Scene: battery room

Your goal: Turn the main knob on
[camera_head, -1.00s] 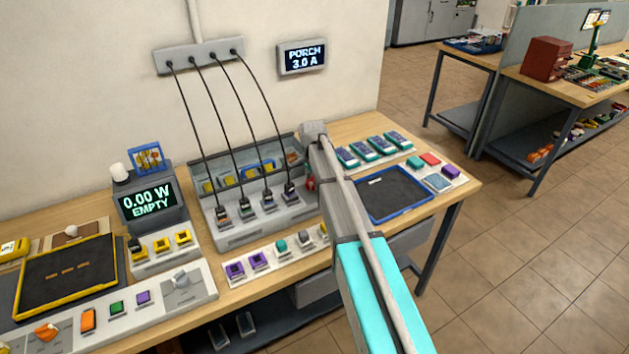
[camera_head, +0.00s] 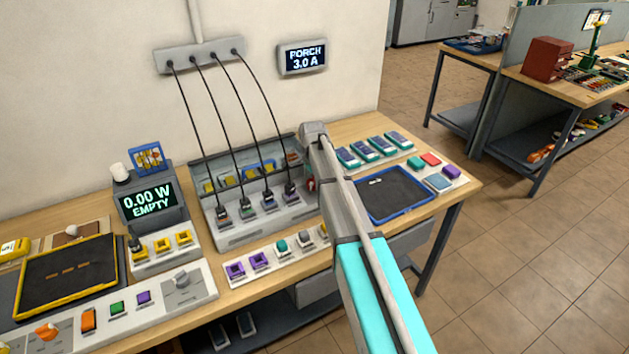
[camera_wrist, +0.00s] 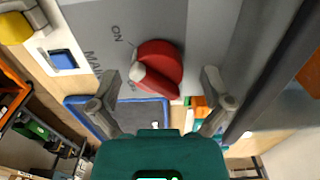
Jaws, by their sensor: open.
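The main knob is a red rotary knob (camera_wrist: 158,68) on a grey panel (camera_wrist: 215,30) in the wrist view. Its raised grip lies slanted, with a pale mark at its left end. The label "ON" is printed at its upper left, and "MAIN" is partly hidden at its left. My gripper (camera_wrist: 161,76) is open, one finger on each side of the knob, with visible gaps. In the head view only a little of the red knob (camera_head: 311,184) shows beside my arm, and my fingers are hidden there.
A charging station (camera_head: 265,226) with several cabled plugs stands left of my arm. A blue-rimmed tray (camera_head: 400,217) lies to the right. A wall display (camera_head: 302,58) reads "PORCH 3.0 A"; another display (camera_head: 148,202) reads "0.00 W EMPTY".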

